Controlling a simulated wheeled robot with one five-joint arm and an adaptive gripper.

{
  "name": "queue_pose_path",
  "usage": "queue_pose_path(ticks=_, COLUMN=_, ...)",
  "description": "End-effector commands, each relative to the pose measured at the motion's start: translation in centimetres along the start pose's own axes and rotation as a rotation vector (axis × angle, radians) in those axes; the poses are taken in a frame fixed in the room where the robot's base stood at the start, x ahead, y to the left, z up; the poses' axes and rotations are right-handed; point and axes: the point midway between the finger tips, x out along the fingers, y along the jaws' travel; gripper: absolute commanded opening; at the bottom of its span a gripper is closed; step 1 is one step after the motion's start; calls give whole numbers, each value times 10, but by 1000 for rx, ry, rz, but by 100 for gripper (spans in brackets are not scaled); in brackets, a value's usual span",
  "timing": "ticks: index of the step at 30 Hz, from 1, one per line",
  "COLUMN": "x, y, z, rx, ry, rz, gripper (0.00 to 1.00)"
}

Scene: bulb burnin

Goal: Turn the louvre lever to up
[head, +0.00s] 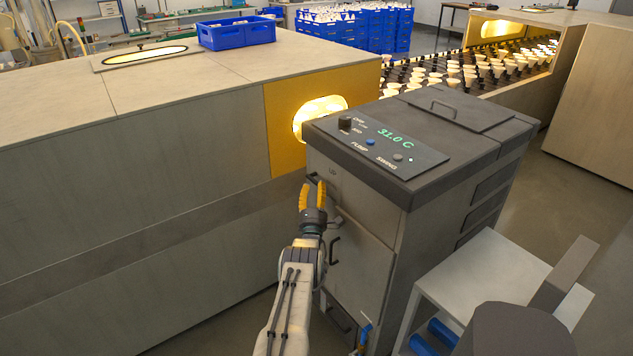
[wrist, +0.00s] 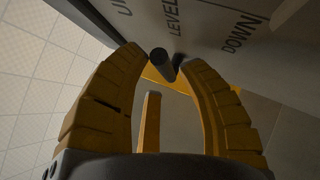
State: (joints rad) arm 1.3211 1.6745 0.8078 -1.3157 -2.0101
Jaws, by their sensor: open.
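The louvre lever is a short dark rod on the front of the grey cabinet (head: 360,215). In the wrist view the lever (wrist: 162,66) stands out from the panel, between the tips of my yellow fingers, closest to the LEVEL label. The UP label (wrist: 125,8) is to its left and the DOWN label (wrist: 243,33) to its right. My gripper (wrist: 164,58) is open around the lever; I cannot tell whether either finger touches it. In the head view my gripper (head: 312,188) is at the cabinet's upper left front corner and largely hides the lever.
Dark door handles (head: 334,250) stick out below my gripper. The long beige housing (head: 150,150) with its yellow end plate (head: 285,125) is close on the left. A small grey table (head: 480,275) stands at right.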

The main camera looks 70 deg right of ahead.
Motion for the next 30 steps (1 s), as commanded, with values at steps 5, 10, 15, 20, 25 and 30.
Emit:
queue_pose_path(ticks=5, x=12, y=-2, z=-1, rx=0, ry=-1, rz=2, gripper=36)
queue_pose_path(ticks=10, x=19, y=-1, z=-1, rx=0, ry=0, rz=0, gripper=36)
queue_pose_path(ticks=15, x=23, y=-1, z=0, rx=0, ry=1, rz=-1, gripper=36)
queue_pose_path(ticks=20, x=24, y=0, z=0, rx=0, ry=1, rz=-1, gripper=36)
queue_pose_path(ticks=25, x=24, y=0, z=0, rx=0, ry=1, rz=-1, gripper=36)
queue_pose_path(ticks=30, x=24, y=0, z=0, rx=0, ry=0, rz=-1, gripper=28)
